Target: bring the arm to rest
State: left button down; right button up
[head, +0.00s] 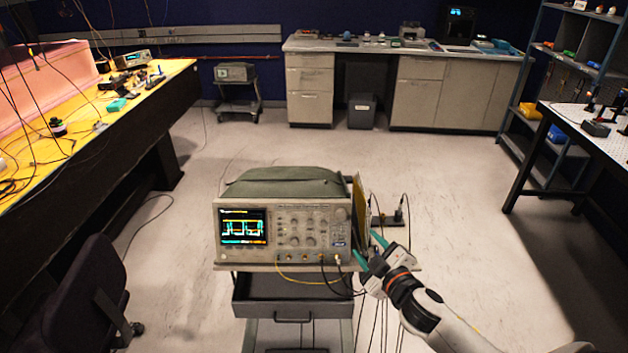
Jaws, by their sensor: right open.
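My right gripper (368,249) shows right of centre, its arm coming in from the lower right. Its two green fingers are apart, with nothing seen held between them. It is close to the right front side of an oscilloscope (283,233) on a cart. I cannot tell whether a finger touches the oscilloscope or the cart. My left gripper is not in view.
The cart (290,298) has a drawer and hanging cables. A yellow-topped bench (160,78) and dark chair (75,300) stand left. A perforated table (575,116) stands right, with shelves behind. Grey cabinets (440,95) line the back. Open floor (450,190) lies between.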

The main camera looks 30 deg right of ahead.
jog(key=s+f+m+g+b, duration=0.1)
jog(key=s+f+g, duration=0.25)
jog(key=f, duration=0.85)
jog(key=s+f+m+g+b, duration=0.15)
jog(key=s+f, duration=0.25)
jog(key=f, duration=0.8)
jog(key=s+f+m+g+b, duration=0.1)
jog(key=s+f+g, duration=0.25)
jog(key=f, duration=0.85)
jog(key=s+a+f+g, duration=0.2)
jog(key=s+a+f, duration=0.2)
jog(key=s, duration=0.5)
jog(key=s+a+f+m+g+y+b, duration=0.1)
jog(key=s+a+f, duration=0.3)
jog(key=s+f, duration=0.5)
jog(key=s+a+f+m+g+y+b, duration=0.1)
jog(key=s+a+f+g, duration=0.2)
jog(key=s, duration=0.7)
notch_tip(320, 180, down, 4)
jog(key=shift+s+a+f, duration=0.15)
jog(key=shift+s+a, duration=0.15)
jog(key=shift+a, duration=0.65)
jog(key=shift+g, duration=0.25)
